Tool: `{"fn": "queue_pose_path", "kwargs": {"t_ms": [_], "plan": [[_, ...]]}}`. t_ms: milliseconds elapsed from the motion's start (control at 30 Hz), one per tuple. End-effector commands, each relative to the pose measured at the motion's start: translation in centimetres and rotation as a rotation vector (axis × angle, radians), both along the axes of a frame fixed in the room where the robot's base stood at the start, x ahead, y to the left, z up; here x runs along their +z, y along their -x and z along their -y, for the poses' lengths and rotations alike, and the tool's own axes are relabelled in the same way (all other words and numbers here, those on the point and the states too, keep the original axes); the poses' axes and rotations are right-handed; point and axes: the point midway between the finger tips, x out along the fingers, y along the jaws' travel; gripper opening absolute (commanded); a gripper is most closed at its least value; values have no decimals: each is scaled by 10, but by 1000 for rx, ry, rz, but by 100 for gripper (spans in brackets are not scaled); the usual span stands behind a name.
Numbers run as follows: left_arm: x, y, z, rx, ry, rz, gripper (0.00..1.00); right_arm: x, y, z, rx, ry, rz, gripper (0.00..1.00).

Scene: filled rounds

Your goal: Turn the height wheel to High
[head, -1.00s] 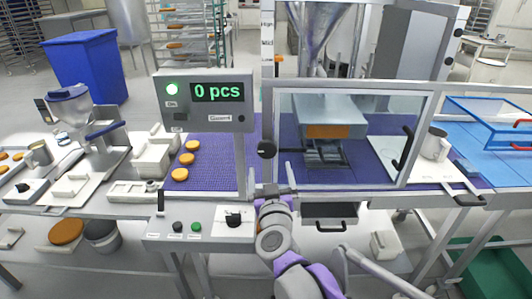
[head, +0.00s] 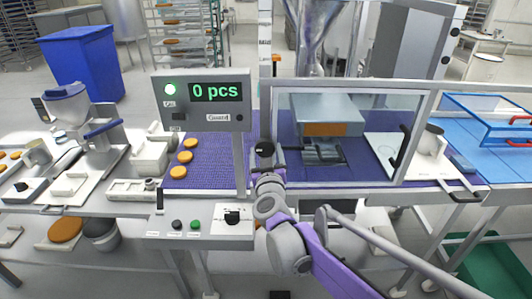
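The height wheel (head: 265,149) is a small black round knob on the upright post at the left edge of the clear guard. My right gripper (head: 265,160) is at the wheel, its arm coming up from the lower right. Its fingers appear to lie on either side of the wheel, partly hiding it. Whether they grip it or stand open around it is too small to tell. A label strip on the post above the wheel is too small to read. My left gripper is not in view.
A display box (head: 203,101) reading "0 pcs" with a green light stands left of the post. A control panel (head: 200,226) with knobs sits below. Orange rounds (head: 184,157) lie on the purple belt (head: 214,168). The clear guard (head: 350,135) is close to the right.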

Motion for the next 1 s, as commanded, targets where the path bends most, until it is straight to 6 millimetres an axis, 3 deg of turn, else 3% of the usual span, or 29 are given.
{"fn": "queue_pose_path", "kwargs": {"t_ms": [33,333,667,1000], "plan": [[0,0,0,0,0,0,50,0,0,0,0,0,0,68],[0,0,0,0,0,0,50,0,0,0,0,0,0,16],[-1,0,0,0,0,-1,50,0,0,0,0,-54,-1,16],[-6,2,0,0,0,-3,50,-1,0,-1,0,-299,0,16]]}}
